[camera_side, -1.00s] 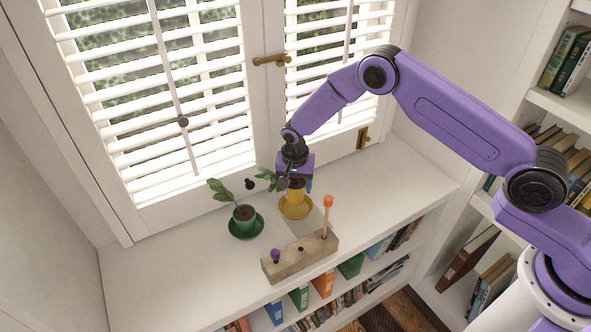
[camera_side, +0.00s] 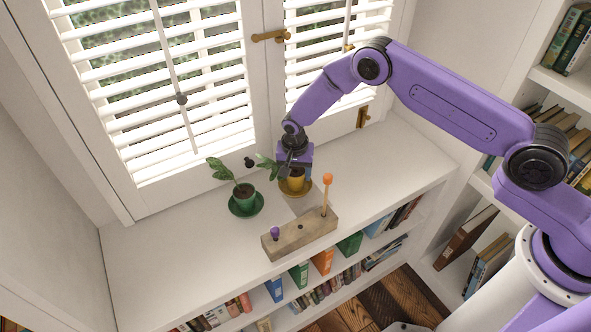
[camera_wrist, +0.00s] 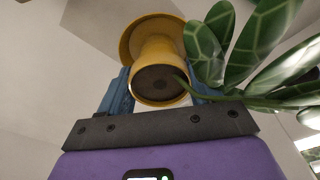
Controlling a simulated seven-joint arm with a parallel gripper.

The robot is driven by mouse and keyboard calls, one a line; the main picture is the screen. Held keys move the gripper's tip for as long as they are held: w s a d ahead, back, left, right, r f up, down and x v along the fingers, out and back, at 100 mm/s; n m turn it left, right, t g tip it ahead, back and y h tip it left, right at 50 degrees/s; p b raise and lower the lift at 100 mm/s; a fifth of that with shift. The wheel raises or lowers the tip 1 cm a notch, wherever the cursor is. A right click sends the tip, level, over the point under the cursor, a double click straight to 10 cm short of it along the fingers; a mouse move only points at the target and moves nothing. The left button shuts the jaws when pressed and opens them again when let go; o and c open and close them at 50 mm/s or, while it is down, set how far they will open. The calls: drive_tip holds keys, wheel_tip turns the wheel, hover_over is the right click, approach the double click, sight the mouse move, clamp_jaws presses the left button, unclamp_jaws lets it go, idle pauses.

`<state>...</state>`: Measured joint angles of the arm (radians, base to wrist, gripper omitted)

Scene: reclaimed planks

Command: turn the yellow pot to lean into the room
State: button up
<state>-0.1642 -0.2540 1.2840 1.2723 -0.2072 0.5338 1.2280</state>
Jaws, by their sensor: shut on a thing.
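The yellow pot (camera_side: 295,184) stands on its yellow saucer (camera_side: 311,190) on the white sill; its leaves (camera_side: 267,166) lean left in the side view. My gripper (camera_side: 294,174) is at the window side of the pot, shut on it. In the wrist view, the blue fingers of my gripper (camera_wrist: 160,92) lie on both sides of the yellow pot (camera_wrist: 157,55). Its dark soil faces the camera, its stem and leaves (camera_wrist: 235,45) go out to the right, and its saucer (camera_wrist: 130,42) shows behind. The finger contact is partly hidden.
A green pot (camera_side: 244,190) with a leaning plant stands on a green saucer to the left. A wooden block (camera_side: 300,236) with an orange-topped stick (camera_side: 327,190) and a purple knob (camera_side: 275,232) is in front. Window blinds are behind; the sill's right is clear.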

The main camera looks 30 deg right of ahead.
sight(295, 177)
drive_tip(key=o, duration=1.5)
drive_tip(key=shift+r, duration=0.1)
wheel_tip(295, 177, up, 17)
drive_tip(key=s+a, duration=0.1)
drive_tip(key=s, duration=0.1)
drive_tip(key=s+d+r+n, duration=0.2)
drive_tip(key=s+r+n, duration=0.2)
drive_tip(key=s, duration=0.5)
drive_tip(key=s+d+r+n, duration=0.3)
drive_tip(key=s+r+n, duration=0.1)
drive_tip(key=s, duration=0.5)
drive_tip(key=s+d+r+n+y, duration=0.1)
drive_tip(key=s+r+n, duration=0.3)
drive_tip(key=s, duration=0.5)
drive_tip(key=shift+s+d+r+n+g, duration=0.1)
drive_tip(key=shift+d+r+n+g, duration=0.25)
drive_tip(key=shift+d+n, duration=0.5)
drive_tip(key=s+d+n, duration=0.2)
drive_tip(key=s, duration=0.1)
drive_tip(key=s+d+n, duration=0.2)
drive_tip(key=s+d, duration=0.1)
drive_tip(key=s, duration=0.1)
drive_tip(key=s+d+n, duration=0.2)
drive_tip(key=s, duration=0.2)
drive_tip(key=shift+s+d, duration=0.2)
drive_tip(key=shift+s, duration=0.05)
drive_tip(key=shift+c, duration=0.3)
